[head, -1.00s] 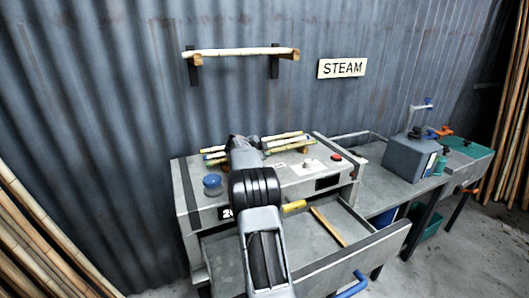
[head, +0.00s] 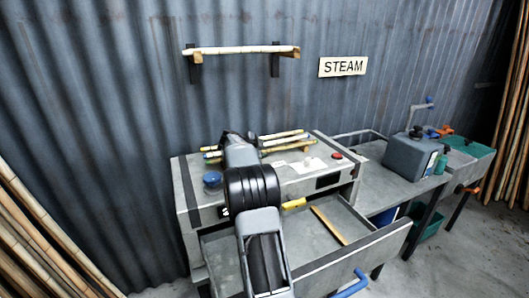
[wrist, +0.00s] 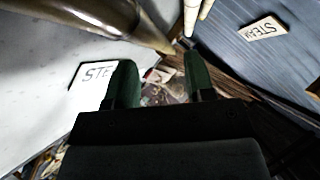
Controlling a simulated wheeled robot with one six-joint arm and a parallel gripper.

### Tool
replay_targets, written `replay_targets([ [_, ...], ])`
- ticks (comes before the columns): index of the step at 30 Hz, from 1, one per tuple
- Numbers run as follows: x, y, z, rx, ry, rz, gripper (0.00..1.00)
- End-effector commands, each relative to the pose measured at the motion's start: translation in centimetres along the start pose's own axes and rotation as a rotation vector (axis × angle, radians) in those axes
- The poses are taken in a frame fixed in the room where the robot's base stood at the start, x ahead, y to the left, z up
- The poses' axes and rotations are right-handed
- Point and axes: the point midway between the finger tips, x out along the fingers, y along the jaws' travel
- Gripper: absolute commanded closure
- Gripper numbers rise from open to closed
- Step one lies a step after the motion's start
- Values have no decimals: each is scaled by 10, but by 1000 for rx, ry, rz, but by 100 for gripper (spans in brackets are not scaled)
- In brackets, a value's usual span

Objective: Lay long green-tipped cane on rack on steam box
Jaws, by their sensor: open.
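The steam box (head: 188,200) is a grey cabinet with its drawer open. Several pale canes (head: 283,134) lie on a low rack on its top, partly hidden by my arm. Some cane ends look coloured at the left, but I cannot tell which cane is the long green-tipped one. My gripper (wrist: 160,84) shows in the wrist view with its two dark green fingers apart and nothing visible between them. In the head view my arm hides the gripper, above the back of the box top. A brown, shiny rod-like thing (wrist: 95,18) passes close beyond the fingers in the wrist view.
A pale cane (head: 235,50) rests on wall brackets behind the box, beside a STEAM sign (head: 343,66). A yellow stick (head: 329,225) lies in the open drawer (head: 365,247). A blue knob (head: 212,180) stands on the box top. A grey container (head: 410,157) stands on the bench at right.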

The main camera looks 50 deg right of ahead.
Motion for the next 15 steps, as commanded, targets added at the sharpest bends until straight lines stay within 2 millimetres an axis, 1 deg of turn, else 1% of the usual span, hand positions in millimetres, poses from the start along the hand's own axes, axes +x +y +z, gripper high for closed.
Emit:
replay_targets([
  [1, -11, 0, 1, 1, -2, -4, 51],
  [6, -43, 0, 1, 0, -1, -3, 51],
  [9, -59, 0, 1, 0, -1, -3, 51],
  [15, -81, 0, 0, 1, 0, -1, 51],
])
